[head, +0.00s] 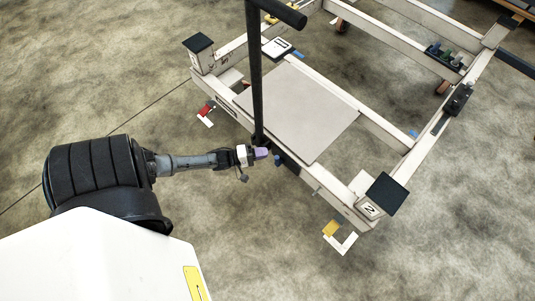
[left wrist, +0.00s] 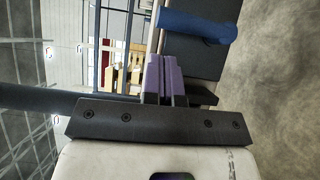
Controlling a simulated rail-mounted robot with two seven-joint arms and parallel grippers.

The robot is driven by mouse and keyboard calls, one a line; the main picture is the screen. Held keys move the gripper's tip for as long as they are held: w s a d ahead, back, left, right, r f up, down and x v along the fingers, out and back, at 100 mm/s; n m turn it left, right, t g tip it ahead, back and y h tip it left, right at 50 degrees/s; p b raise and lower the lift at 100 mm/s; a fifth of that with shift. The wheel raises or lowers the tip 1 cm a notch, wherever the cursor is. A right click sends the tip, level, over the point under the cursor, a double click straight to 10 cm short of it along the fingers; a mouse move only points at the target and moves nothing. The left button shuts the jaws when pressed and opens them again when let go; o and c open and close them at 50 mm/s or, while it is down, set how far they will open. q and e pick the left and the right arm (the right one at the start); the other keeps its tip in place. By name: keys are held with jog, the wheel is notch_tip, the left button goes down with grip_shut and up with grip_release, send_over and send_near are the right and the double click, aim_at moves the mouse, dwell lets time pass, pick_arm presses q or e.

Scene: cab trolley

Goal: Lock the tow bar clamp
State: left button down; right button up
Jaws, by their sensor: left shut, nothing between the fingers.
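The black tow bar (head: 256,80) stands upright at the near edge of the trolley, with a crossbar handle at its top. A dark clamp block sits near its foot, with a small blue knob (head: 278,160) beside it. My left gripper (head: 261,153) reaches in from the left, its purple fingertips close to the bar's foot and just left of the knob. In the left wrist view the purple fingers (left wrist: 165,80) are together and empty, with a blue cylinder (left wrist: 196,25) beyond their tips, apparently the knob. Contact cannot be told. My right gripper is out of view.
The pale trolley frame (head: 340,195) has a grey deck plate (head: 300,110) and black corner pads (head: 386,194). A white card (head: 277,48) lies near the bar. Floor markers, one yellow and white (head: 338,238), lie near the corners. The concrete floor in front is clear.

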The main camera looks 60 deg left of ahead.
aim_at(278, 160)
pick_arm(q)
jog(key=shift+w+d, duration=0.25)
jog(key=shift+d, duration=0.35)
jog(key=shift+w+d, duration=0.25)
jog(key=shift+d, duration=0.3)
